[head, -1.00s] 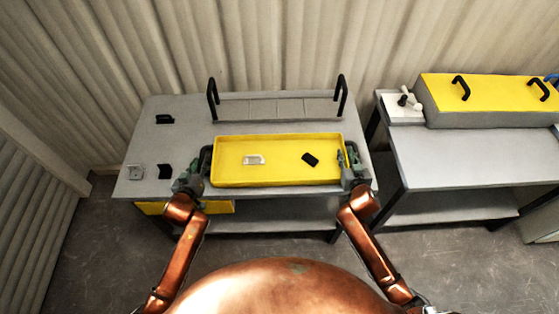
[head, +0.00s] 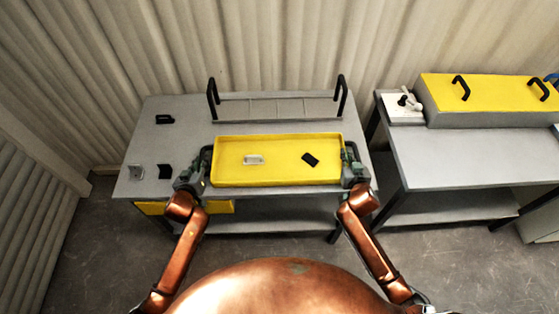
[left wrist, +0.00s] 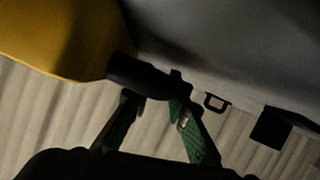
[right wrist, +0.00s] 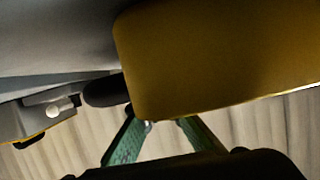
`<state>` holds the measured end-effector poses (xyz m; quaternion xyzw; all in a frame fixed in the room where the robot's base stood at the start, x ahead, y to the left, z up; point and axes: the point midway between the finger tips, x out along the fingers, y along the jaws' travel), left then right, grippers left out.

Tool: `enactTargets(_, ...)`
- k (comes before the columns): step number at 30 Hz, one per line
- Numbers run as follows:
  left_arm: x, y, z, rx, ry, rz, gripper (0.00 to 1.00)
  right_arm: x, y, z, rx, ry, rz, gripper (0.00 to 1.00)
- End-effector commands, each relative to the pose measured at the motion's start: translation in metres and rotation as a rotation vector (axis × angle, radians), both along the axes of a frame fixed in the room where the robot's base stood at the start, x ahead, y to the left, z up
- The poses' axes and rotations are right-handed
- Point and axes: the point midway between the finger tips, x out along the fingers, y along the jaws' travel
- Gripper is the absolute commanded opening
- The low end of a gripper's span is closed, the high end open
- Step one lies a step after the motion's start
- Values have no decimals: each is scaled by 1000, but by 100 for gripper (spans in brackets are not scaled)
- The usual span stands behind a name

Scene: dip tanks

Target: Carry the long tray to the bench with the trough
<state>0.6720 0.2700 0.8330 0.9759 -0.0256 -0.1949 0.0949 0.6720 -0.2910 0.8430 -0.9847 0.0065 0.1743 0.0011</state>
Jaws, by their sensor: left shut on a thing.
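The long yellow tray (head: 280,181) is at the front of the left bench, with a black handle at each end. A small pale block (head: 253,160) and a small black block (head: 310,159) lie in it. My left gripper (head: 203,167) is shut on the tray's left handle; the left wrist view shows the dark handle (left wrist: 140,76) between its fingers. My right gripper (head: 350,163) is at the tray's right end. In the right wrist view the tray (right wrist: 210,60) hides its fingertips, and the right handle (right wrist: 105,91) shows beside them. I cannot tell its grip.
A grey divided holder (head: 280,109) with two tall black handles stands behind the tray. Small black and grey parts sit at the bench's left. A second bench (head: 465,160) stands right across a narrow gap, with a yellow-topped box (head: 485,95) at its back and a clear front.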

Motion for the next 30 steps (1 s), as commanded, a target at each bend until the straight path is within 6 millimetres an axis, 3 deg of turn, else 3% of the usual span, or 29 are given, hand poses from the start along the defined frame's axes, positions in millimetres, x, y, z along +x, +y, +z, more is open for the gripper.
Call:
enactTargets(21, 0, 0, 0, 0, 1, 0, 0, 0, 0, 0, 0, 0, 0, 0)
enactTargets(30, 1, 0, 10, 0, -7, -1, 0, 1, 0, 10, 0, -8, 1, 0)
